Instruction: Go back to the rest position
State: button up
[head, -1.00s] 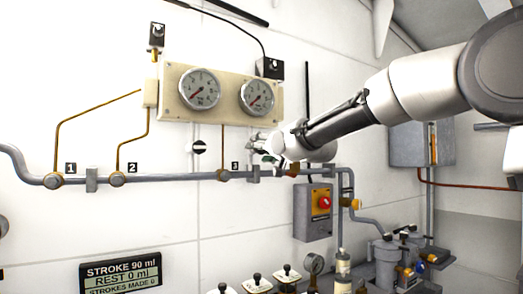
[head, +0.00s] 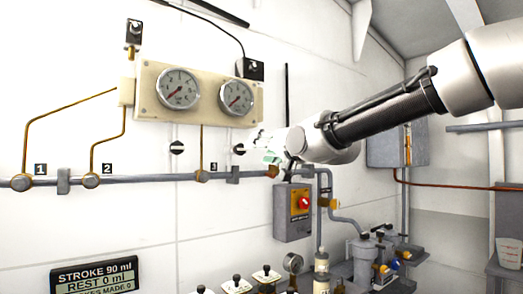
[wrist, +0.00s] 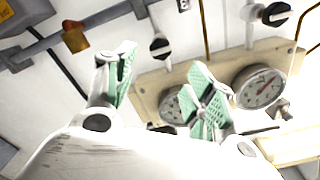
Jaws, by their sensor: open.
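My gripper (head: 268,150) is at the end of my arm, in front of the wall pipe and just right of the right black knob (head: 239,149). Its jaws are open and empty. In the wrist view my gripper (wrist: 165,88) shows two green-padded fingers spread apart, with the gauge panel (wrist: 150,88) behind them. The right knob stands clear of the fingers in the head view. A left black knob (head: 177,147) is on the wall under the gauges.
Two round gauges (head: 178,87) sit on a cream panel above the grey pipe (head: 140,180). A grey box with a red knob (head: 304,203) is below my gripper. Pump parts and a bench stand lower right.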

jog(key=s+d+f+n+g+h, duration=0.2)
jog(key=s+d+f+g, duration=0.1)
jog(key=f, duration=0.6)
jog(key=s+d+f+n+g+h, duration=0.2)
jog(key=s+d+f+g, duration=0.15)
jog(key=f, duration=0.55)
jog(key=s+d+f+m+g+h, duration=0.1)
jog(key=s+d+f+h, duration=0.1)
jog(key=s+d, duration=0.6)
jog(key=s+d+f+m+g+h, duration=0.1)
jog(key=s+d+f+g+h, duration=0.1)
jog(key=s+d+f, duration=0.3)
jog(key=s+d+f+m+g+h, duration=0.1)
jog(key=s+d+f, duration=0.3)
jog(key=s+d, duration=0.7)
jog(key=shift+s+d+f+m+h, duration=0.2)
jog(key=shift+d+m+h, duration=0.25)
jog(key=shift+d, duration=0.8)
